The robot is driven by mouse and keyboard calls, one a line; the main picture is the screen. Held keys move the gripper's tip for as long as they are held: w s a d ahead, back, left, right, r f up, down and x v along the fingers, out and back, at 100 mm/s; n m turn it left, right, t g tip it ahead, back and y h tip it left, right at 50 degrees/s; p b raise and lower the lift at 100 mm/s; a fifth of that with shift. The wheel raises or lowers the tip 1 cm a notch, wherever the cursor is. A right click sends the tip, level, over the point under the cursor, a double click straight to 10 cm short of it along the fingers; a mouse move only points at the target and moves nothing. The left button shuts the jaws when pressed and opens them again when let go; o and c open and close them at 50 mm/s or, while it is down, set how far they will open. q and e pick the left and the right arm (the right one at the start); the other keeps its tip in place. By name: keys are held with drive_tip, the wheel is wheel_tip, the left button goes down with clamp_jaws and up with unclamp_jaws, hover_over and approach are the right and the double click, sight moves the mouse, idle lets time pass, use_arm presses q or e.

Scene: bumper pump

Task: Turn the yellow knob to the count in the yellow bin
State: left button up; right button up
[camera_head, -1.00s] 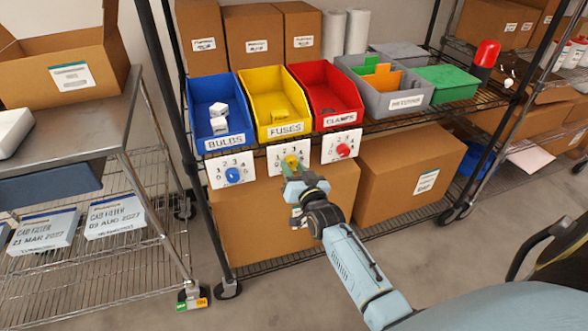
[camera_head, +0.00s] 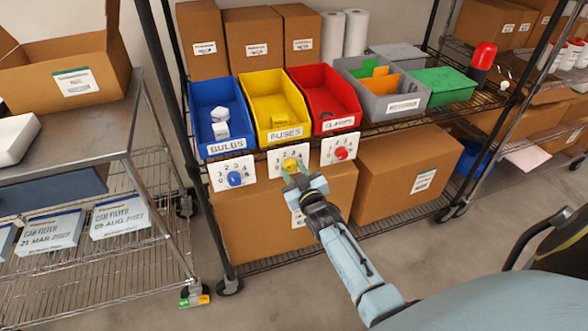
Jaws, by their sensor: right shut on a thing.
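The yellow knob (camera_head: 290,165) sits on a white dial plate (camera_head: 301,153) with printed numbers, below the yellow bin (camera_head: 252,94) labelled FUSES. My right gripper (camera_head: 289,172) is at the knob, shut on it, and partly covers the knob and the lower dial. The knob's pointer setting cannot be read. Inside the yellow bin, a small yellow shape (camera_head: 284,117) shows near the front; I cannot tell how many pieces there are. My left gripper is not in view.
A blue bin (camera_head: 203,98) with white pieces stands left and a red bin (camera_head: 322,88) right. The blue knob (camera_head: 235,179) and red knob (camera_head: 341,153) flank the yellow one closely. Cardboard boxes (camera_head: 408,170) fill the shelf below.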

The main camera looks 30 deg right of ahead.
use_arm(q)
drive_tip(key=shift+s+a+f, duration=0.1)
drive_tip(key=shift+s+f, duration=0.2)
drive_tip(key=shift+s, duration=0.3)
use_arm(e)
drive_tip(key=shift+n, duration=0.7)
drive_tip(key=o, duration=1)
drive_tip(key=shift+s, duration=0.2)
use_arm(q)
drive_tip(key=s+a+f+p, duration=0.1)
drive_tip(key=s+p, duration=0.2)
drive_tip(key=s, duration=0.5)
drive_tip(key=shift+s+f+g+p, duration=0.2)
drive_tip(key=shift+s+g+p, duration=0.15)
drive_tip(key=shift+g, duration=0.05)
use_arm(e)
drive_tip(key=shift+s+a+r, duration=0.1)
drive_tip(key=shift+s+a, duration=0.35)
drive_tip(key=shift+s, duration=1.7)
drive_tip(key=shift+s+a+r, duration=0.1)
drive_tip(key=shift+s+a, duration=0.3)
drive_tip(key=shift+s, duration=1.7)
drive_tip(key=shift+s+a+r, duration=0.1)
drive_tip(key=shift+s+a, duration=0.35)
drive_tip(key=shift+s, duration=1.7)
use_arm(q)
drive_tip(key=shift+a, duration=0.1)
use_arm(e)
drive_tip(key=shift+f, duration=0.1)
